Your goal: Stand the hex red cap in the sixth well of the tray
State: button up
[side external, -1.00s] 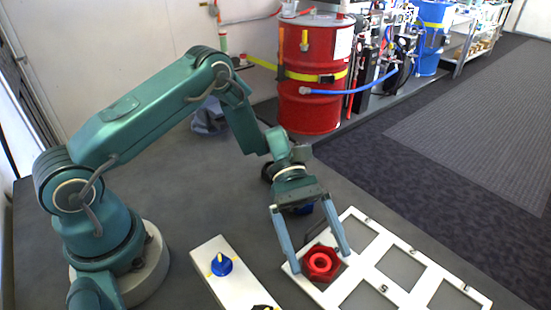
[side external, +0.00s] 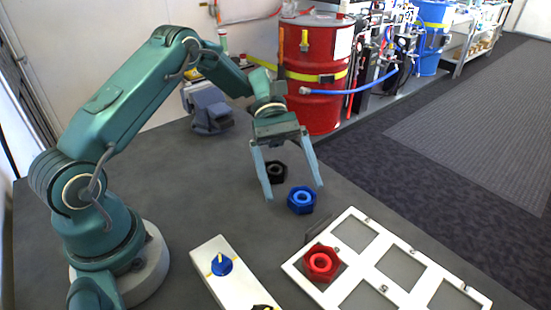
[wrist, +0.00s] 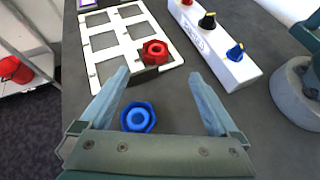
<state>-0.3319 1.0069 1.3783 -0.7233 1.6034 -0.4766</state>
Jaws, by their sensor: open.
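The hex red cap (side external: 321,263) sits with its round opening up in the corner well of the white tray (side external: 413,254), on the side nearest the white control panel. It also shows in the wrist view (wrist: 155,52). That well's number is hidden or too small to read, and I cannot tell whether the cap is fully seated. My gripper (side external: 294,190) is open and empty, raised behind the tray and apart from the red cap. Its fingers (wrist: 160,73) are spread wide in the wrist view.
A blue hex cap (side external: 301,199) lies on the table near my fingers, with a black hex cap (side external: 274,171) behind it. A white panel with knobs (side external: 232,272) lies left of the tray. The tray's other visible wells look empty. A red drum (side external: 312,110) stands behind.

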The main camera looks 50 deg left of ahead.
jog(key=s+a+r+m+t+y, duration=0.4)
jog(key=s+r+m+t+y, duration=0.5)
jog(key=s+m+t+y, duration=0.1)
jog(key=shift+s+m+y, duration=0.7)
jog(key=shift+s+m, duration=0.7)
jog(key=shift+s, duration=0.4)
jog(key=shift+r, duration=0.1)
